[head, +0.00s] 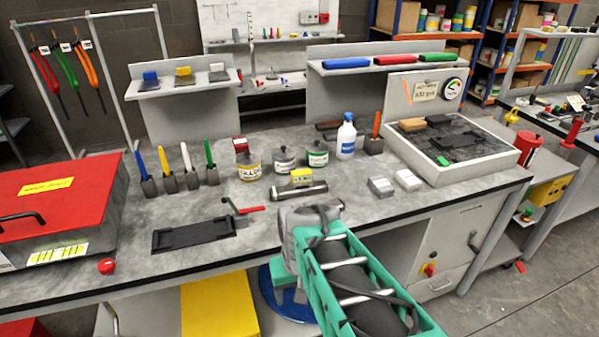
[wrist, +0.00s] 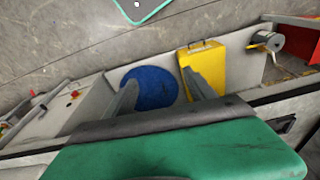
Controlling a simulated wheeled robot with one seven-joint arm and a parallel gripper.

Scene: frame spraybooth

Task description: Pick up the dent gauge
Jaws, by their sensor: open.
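I cannot tell for sure which thing is the dent gauge. A round dial (head: 453,88) with a coloured face is on the upright panel at the back right. In the head view my arm reaches to the bench's front edge; the fingertips do not show clearly.
The bench (head: 245,280) has a dark tray (head: 193,235), a red-handled scraper (head: 244,209), several cans, a white bottle (head: 346,137) and a red box (head: 60,210). A grey-rimmed tray (head: 470,170) is at right. A blue seat (wrist: 150,88) and yellow case (wrist: 207,65) are below.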

